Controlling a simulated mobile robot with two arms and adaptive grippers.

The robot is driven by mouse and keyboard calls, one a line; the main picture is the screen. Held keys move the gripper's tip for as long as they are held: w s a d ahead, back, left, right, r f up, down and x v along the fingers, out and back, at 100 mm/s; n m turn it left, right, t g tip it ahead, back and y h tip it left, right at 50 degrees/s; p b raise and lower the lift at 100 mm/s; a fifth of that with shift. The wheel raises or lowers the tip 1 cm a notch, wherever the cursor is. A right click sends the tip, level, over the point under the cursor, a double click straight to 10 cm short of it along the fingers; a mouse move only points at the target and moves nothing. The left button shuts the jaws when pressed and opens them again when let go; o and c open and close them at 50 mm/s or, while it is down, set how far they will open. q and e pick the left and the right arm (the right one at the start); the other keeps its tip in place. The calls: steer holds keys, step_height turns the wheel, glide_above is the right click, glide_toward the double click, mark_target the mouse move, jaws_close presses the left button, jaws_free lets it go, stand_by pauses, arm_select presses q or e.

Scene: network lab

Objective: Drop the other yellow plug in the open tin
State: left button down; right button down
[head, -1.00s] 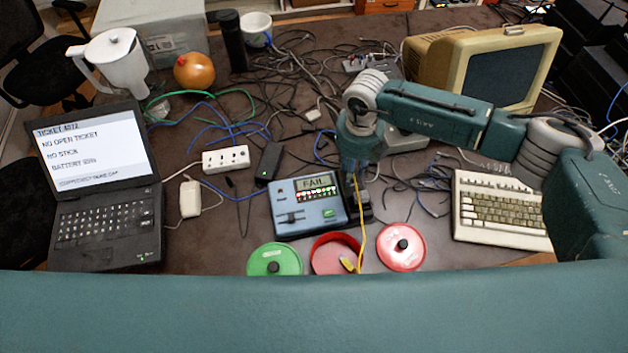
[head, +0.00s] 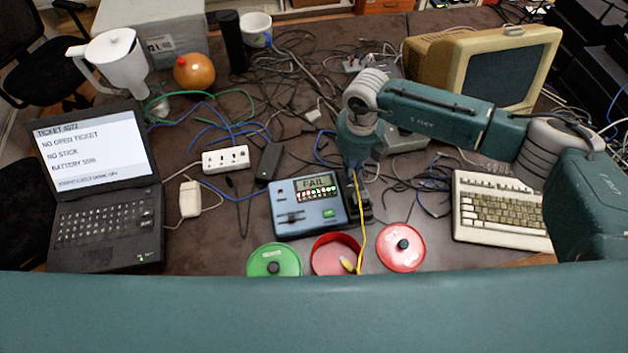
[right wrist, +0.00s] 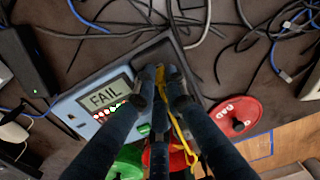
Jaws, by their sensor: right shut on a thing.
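The open tin (head: 323,260) is red and round, at the front edge of the table. A yellow plug (head: 347,264) lies in it. A yellow cable (head: 362,235) runs from the tin up to my right gripper (head: 354,180). My right gripper points down beside the tester's right edge, behind the tin. In the right wrist view its fingers (right wrist: 160,85) are shut on the other yellow plug (right wrist: 160,72), largely hidden between them. The tin (right wrist: 178,158) shows partly behind the fingers there. My left gripper is not in view.
The blue tester (head: 310,213) reading FAIL stands just left of my right gripper. A green lid or tin (head: 275,260) and a red lid (head: 401,247) flank the open tin. A keyboard (head: 500,210) is at right, a laptop (head: 105,215) at left. Loose cables cover the back.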

steer(key=shift+r+p, duration=1.15)
steer(key=shift+r, duration=0.85)
